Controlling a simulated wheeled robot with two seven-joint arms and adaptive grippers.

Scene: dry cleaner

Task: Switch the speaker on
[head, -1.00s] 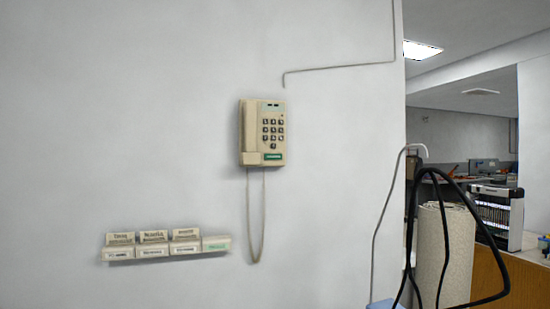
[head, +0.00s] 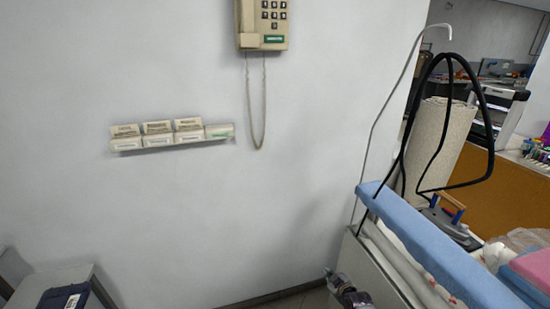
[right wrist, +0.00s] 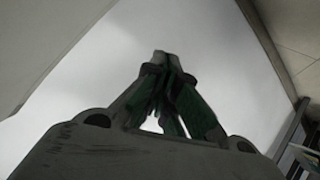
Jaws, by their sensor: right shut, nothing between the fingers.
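No speaker that I can make out stands in either view. My right gripper (head: 329,273) shows at the bottom of the head view, low in front of the wall and left of the ironing station. In the right wrist view its fingers (right wrist: 162,58) meet at the tips, shut with nothing between them, against a pale blank surface. My left gripper is not in view.
A beige wall phone (head: 263,22) hangs above a card rack (head: 172,141) on the white wall. At right is a blue-edged ironing station (head: 430,250) with an iron (head: 447,217) and black hose. A grey surface (head: 50,282) holding a dark item is at lower left.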

